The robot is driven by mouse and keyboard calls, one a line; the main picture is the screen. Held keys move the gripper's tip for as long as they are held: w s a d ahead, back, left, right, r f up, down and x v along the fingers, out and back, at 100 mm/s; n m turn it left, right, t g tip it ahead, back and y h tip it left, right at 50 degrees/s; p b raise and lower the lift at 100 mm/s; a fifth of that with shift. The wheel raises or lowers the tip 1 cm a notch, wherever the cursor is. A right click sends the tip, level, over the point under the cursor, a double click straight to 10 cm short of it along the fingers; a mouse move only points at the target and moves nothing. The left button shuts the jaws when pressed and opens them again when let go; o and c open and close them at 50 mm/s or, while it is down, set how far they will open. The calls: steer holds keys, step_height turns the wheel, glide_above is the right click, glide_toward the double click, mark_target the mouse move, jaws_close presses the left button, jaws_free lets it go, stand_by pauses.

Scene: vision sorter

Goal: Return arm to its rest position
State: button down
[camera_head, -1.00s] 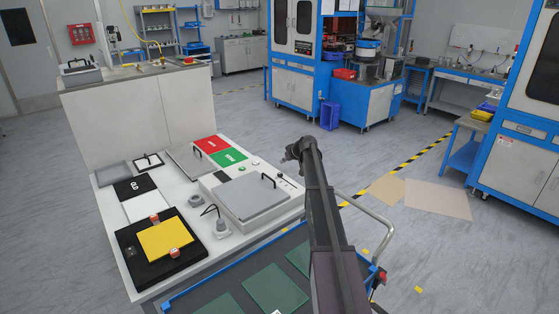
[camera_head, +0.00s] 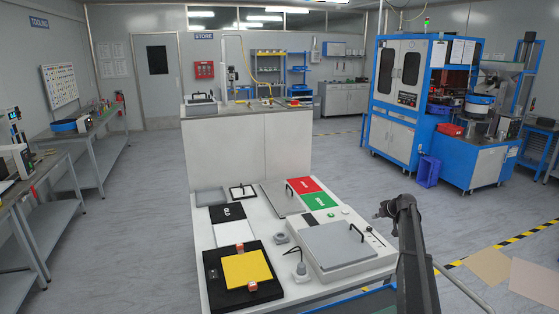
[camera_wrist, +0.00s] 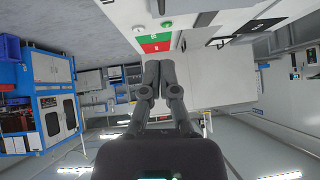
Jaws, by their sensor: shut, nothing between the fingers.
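My arm rises at the lower right of the head view, and my gripper (camera_head: 384,209) sits at its top end, beside the right side of the white worktable (camera_head: 205,240). In the wrist view my gripper (camera_wrist: 160,68) shows with its two dark fingers side by side, shut and empty. That view is upside down, with ceiling lights at the bottom. The gripper is clear of the table things and touches nothing that I can see.
The table bears a yellow plate (camera_head: 247,269) on a black tray (camera_head: 226,293), a grey lidded box (camera_head: 341,245), and red (camera_head: 303,185) and green (camera_head: 319,201) pads. Benches line the left; a blue machine (camera_head: 400,100) stands back right. Open floor lies between.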

steer(key=s+a+f+g, duration=0.2)
steer(key=s+a, duration=0.8)
steer(key=a, duration=0.1)
steer(key=s+a+f+g, duration=0.2)
steer(key=s+a+g, duration=0.1)
steer(key=s+a, duration=0.7)
steer(key=s+a+m+g+h, duration=0.1)
steer(key=s+a, duration=0.2)
steer(key=s, duration=0.5)
steer(key=s+a+f+g+h, duration=0.1)
steer(key=s+a, duration=0.2)
steer(key=s, duration=0.5)
steer(key=s+a+m+g+h, duration=0.1)
steer(key=s+a, duration=0.3)
steer(key=s, duration=0.4)
steer(key=shift+f+m, duration=0.15)
steer(key=shift+m, duration=0.15)
